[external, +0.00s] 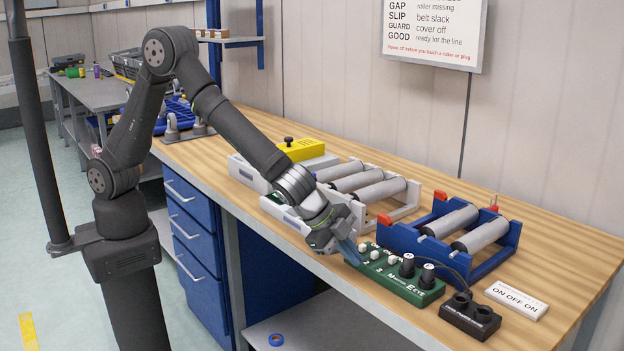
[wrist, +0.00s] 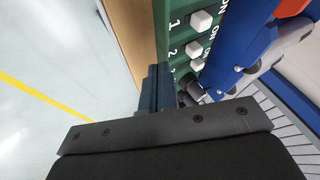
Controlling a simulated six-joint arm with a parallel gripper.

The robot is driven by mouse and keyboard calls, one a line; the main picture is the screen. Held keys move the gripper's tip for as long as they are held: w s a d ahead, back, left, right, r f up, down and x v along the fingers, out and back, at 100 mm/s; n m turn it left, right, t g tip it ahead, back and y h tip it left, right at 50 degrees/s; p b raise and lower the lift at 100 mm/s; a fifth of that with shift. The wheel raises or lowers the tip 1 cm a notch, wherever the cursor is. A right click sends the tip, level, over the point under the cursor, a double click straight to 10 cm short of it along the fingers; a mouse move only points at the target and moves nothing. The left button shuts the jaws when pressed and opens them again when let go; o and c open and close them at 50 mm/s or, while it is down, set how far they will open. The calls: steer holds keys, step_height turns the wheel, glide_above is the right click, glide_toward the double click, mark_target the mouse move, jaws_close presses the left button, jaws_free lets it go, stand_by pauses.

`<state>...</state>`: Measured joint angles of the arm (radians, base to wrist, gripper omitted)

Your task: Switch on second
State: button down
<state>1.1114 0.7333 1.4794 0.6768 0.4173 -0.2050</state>
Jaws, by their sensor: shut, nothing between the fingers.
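A green control box (external: 400,275) sits near the table's front edge, with white switches numbered 1, 2 and 3 and black knobs (external: 427,276). The wrist view shows the switch by the 1 (wrist: 201,21) and the switch by the 2 (wrist: 194,49), each with an ON label. Part of the third row is hidden by my gripper. I cannot tell the switches' positions. My gripper (external: 353,256) is shut and empty, low at the left end of the box. In the wrist view its fingers (wrist: 160,75) are beside the numbered edge; contact is unclear.
A white card (external: 516,299) reads ON OFF ON. A black socket block (external: 470,316) stands at the box's right. Behind are a blue roller frame (external: 430,242), a pale roller frame (external: 405,212) and a yellow box with a black knob (external: 302,149). The table's back right is clear.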

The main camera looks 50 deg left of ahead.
mark_target(374, 251)
steer(key=shift+w+r, duration=0.15)
steer(key=shift+w, duration=1.35)
steer(key=shift+w, duration=0.1)
steer(key=shift+w, duration=1)
steer(key=s, duration=0.4)
steer(key=shift+s, duration=0.35)
steer(key=v, duration=0.9)
steer(key=shift+a+r, duration=0.2)
steer(key=shift+r, duration=0.2)
